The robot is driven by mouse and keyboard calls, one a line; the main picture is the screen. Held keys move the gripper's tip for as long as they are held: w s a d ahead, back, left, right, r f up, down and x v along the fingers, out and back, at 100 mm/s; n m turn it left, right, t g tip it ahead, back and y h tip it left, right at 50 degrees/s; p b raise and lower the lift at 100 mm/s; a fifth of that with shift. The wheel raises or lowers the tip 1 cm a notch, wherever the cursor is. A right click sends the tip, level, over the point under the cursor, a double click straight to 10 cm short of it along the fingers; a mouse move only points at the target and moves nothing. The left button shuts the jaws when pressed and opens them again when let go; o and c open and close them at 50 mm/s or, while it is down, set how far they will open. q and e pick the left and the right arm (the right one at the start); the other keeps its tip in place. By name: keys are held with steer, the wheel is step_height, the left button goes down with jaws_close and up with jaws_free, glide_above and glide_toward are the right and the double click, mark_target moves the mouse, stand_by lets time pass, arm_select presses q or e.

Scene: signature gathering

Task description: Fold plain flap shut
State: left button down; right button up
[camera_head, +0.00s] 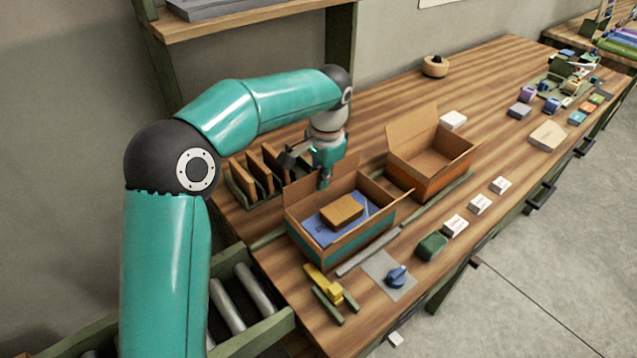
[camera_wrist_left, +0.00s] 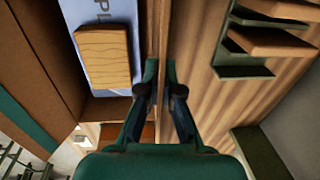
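A cardboard box with a teal band (camera_head: 345,248) stands open on the bench, in the middle of the head view. Inside lie a blue printed sheet (camera_head: 322,228) and a wooden block (camera_head: 342,211); the block also shows in the wrist view (camera_wrist_left: 103,58). A brown flap (camera_head: 306,192) stands up along the box's back side. Another flap (camera_head: 392,190) sticks outward at the right. My left gripper (camera_head: 324,184) points down at the back edge. In the wrist view its narrowly spaced fingertips (camera_wrist_left: 162,68) straddle a brown panel edge; contact is unclear. My right gripper is not in view.
An orange-banded open box (camera_head: 430,182) stands to the right. A rack with upright brown panels (camera_head: 262,172) is behind left. A yellow tool (camera_head: 326,286), grey strip (camera_head: 368,252) and blue-knobbed item (camera_head: 397,276) lie in front. The bench's back middle is mostly clear.

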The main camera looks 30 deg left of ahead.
arm_select(q)
steer(key=shift+d+y+b, duration=0.15)
steer(key=shift+y+b, duration=0.15)
stand_by(0.4)
